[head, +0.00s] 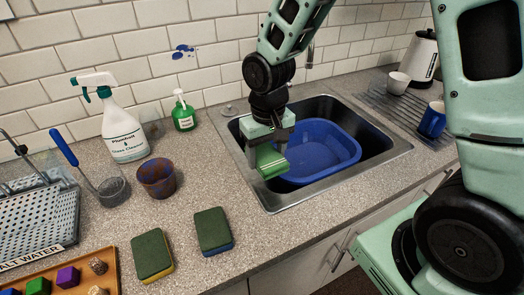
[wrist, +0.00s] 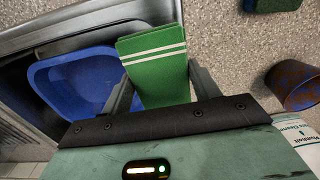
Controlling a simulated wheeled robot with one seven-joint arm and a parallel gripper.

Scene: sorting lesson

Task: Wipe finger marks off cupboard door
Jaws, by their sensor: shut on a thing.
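My gripper (head: 270,143) is shut on a folded green cloth with white stripes (head: 271,163). It holds the cloth over the left part of the sink, beside the blue basin (head: 325,150). In the wrist view the cloth (wrist: 152,65) sticks out between my two fingers, with the basin (wrist: 80,85) to its left. Cupboard fronts (head: 300,272) show below the counter edge, with a metal handle (head: 343,248). I can make out no finger marks on the part that shows.
On the counter stand a spray bottle (head: 122,125), a green soap bottle (head: 183,113), a brown-stained cup (head: 157,178) and two sponges (head: 152,254) (head: 213,231). A kettle (head: 421,58) and mugs (head: 433,120) are at right. Blue marks (head: 182,51) are on the tiles.

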